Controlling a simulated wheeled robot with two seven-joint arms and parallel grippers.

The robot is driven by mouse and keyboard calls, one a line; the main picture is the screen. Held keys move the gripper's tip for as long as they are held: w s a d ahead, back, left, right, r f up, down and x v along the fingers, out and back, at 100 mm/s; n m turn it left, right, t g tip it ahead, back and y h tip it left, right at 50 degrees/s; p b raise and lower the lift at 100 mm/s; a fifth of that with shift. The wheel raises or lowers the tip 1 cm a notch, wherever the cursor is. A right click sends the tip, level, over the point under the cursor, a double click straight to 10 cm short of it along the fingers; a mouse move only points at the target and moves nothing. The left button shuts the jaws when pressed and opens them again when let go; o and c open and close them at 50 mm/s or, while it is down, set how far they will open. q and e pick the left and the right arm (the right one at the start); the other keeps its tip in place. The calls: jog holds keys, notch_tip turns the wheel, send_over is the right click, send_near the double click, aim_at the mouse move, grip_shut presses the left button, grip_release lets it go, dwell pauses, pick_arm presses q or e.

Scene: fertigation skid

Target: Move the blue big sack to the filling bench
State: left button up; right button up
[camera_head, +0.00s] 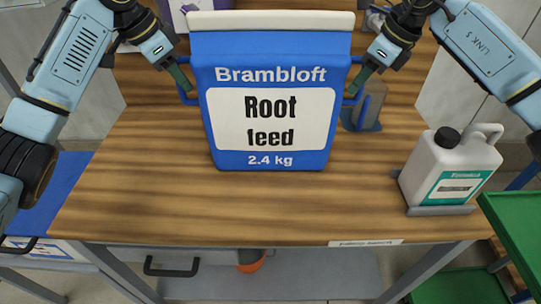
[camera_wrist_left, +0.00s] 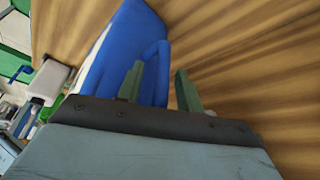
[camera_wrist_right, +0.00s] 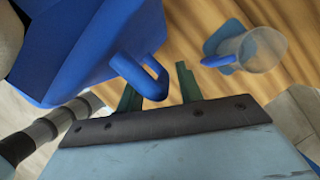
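The blue big sack (camera_head: 268,158), labelled "Brambloft Root feed 2.4 kg", appears upright on the wooden filling bench (camera_head: 150,190), near its middle. It has a blue loop handle on each side. My left gripper (camera_head: 183,80) is at the left handle; in the left wrist view its two green fingers (camera_wrist_left: 158,88) stand apart, with the handle (camera_wrist_left: 164,62) between them. My right gripper (camera_head: 358,82) is at the right handle; in the right wrist view its fingers (camera_wrist_right: 160,92) are also apart, with the handle loop (camera_wrist_right: 130,68) reaching between them.
A white jug with a green label (camera_head: 452,172) stands on a grey base at the bench's right. A clear scoop or cup (camera_wrist_right: 262,50) sits in a holder right of the sack. A green tray (camera_head: 518,225) is at the right edge. The bench front is clear.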

jog(key=shift+d, duration=0.1)
jog(key=shift+r, duration=0.2)
pick_arm(q)
jog(key=v, duration=1.2)
pick_arm(e)
jog(key=v, duration=1.1)
jog(key=shift+r, duration=0.3)
jog(key=shift+s+d, duration=0.1)
jog(key=shift+s, duration=0.05)
